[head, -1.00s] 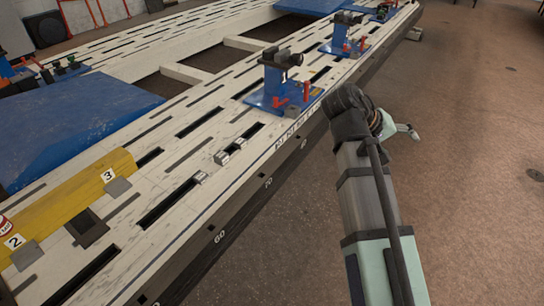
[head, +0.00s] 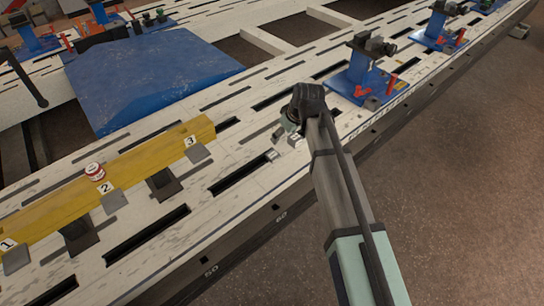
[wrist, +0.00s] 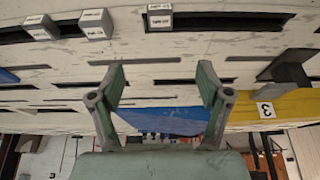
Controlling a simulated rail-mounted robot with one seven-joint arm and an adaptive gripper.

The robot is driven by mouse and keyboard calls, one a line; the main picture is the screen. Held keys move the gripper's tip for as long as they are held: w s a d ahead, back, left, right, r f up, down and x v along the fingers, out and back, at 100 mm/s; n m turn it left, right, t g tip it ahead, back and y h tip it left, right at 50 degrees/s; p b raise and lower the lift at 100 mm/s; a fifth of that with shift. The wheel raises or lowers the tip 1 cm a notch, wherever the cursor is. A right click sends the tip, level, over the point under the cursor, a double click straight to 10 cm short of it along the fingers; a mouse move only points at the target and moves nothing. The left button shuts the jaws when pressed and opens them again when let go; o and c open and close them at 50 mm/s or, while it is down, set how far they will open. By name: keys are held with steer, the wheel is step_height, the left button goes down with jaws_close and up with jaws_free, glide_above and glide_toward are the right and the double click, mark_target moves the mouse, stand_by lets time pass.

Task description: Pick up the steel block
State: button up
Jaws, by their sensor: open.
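Several small grey blocks with white labels lie on the pale bench. In the wrist view they are a left block (wrist: 41,27), a middle cube-like block (wrist: 95,24) and a right block (wrist: 160,17), all near the top edge. The labels are too small to read, so I cannot tell which is the steel block. In the head view one block (head: 272,155) shows left of my arm and another (head: 295,140) is partly hidden by it. My gripper (wrist: 161,75) is open and empty, its fingers apart from the blocks. In the head view my gripper is mostly hidden by my wrist.
A yellow beam (head: 150,153) with numbered tags and a red-and-white can (head: 95,172) lies left. A blue panel (head: 150,75) lies behind. A blue clamp stand (head: 365,75) stands right of my arm. Dark slots cut the bench (head: 240,205); open floor lies beyond its front edge.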

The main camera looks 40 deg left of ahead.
steer(key=b, duration=0.3)
glide_above(272, 154)
steer(key=d, duration=0.2)
steer(key=f, duration=0.9)
steer(key=shift+s+d+f, duration=0.1)
steer(key=shift+s+f, duration=0.1)
steer(key=shift+f, duration=0.15)
steer(key=x, duration=0.1)
steer(key=b+x, duration=0.2)
steer(key=x, duration=0.1)
steer(key=shift+s+d+f, duration=0.1)
steer(key=shift+d+f, duration=0.1)
steer(key=shift+d, duration=0.15)
steer(key=shift+a+f, duration=0.25)
steer(key=shift+f, duration=0.25)
steer(key=c, duration=1.4)
jaws_close()
steer(key=shift+r, duration=0.2)
